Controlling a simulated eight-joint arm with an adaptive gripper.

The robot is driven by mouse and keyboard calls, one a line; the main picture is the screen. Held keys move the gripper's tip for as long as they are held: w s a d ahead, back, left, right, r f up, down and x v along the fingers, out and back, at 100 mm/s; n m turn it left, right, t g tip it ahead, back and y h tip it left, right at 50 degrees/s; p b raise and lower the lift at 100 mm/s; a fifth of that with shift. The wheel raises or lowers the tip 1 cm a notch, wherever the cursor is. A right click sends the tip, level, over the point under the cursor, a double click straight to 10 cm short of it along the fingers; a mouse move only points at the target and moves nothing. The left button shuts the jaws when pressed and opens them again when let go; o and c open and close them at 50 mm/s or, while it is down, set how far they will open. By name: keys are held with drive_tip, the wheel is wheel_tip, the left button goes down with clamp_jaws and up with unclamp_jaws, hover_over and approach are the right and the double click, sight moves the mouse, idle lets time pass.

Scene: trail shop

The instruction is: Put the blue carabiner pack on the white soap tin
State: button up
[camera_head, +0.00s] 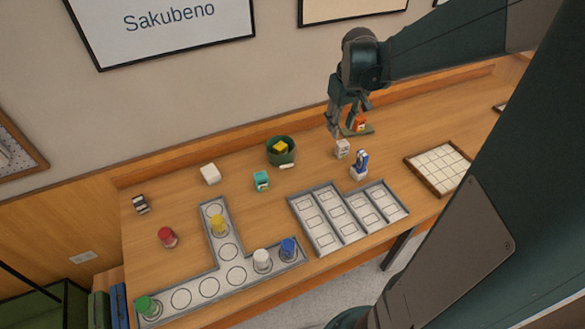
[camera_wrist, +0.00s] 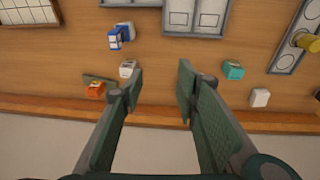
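The blue carabiner pack (camera_head: 361,157) stands on top of a white block-shaped item (camera_head: 358,172), which looks like the white soap tin. In the wrist view the blue pack (camera_wrist: 115,39) overlaps the white item (camera_wrist: 128,27) at upper left. At this size I cannot read any label, and the contact between them is too small to see clearly. My gripper (camera_head: 348,118) is above the back of the table, behind the pack and apart from it. In the wrist view its fingers (camera_wrist: 159,76) are spread with nothing between them.
A small white labelled box (camera_head: 342,148) stands just behind the pack. An orange item (camera_head: 361,125) sits on a green base near the wall. A grey compartment tray (camera_head: 318,226) lies in front, a teal box (camera_head: 261,181) and green bowl (camera_head: 281,157) to the left.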

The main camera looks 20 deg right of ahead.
drive_tip(key=s+a+r+t, duration=0.1)
drive_tip(key=s+a+r, duration=0.1)
drive_tip(key=s+a, duration=0.3)
drive_tip(key=s+a+r+t, duration=0.2)
drive_tip(key=s+a, duration=0.4)
drive_tip(key=a, duration=0.6)
drive_tip(key=s+a+r+t, duration=0.2)
drive_tip(key=s+a, duration=0.3)
drive_tip(key=a, duration=0.3)
drive_tip(key=shift+s+a+r+y, duration=0.25)
drive_tip(key=shift+s+r+y, duration=0.15)
drive_tip(key=shift+r, duration=0.45)
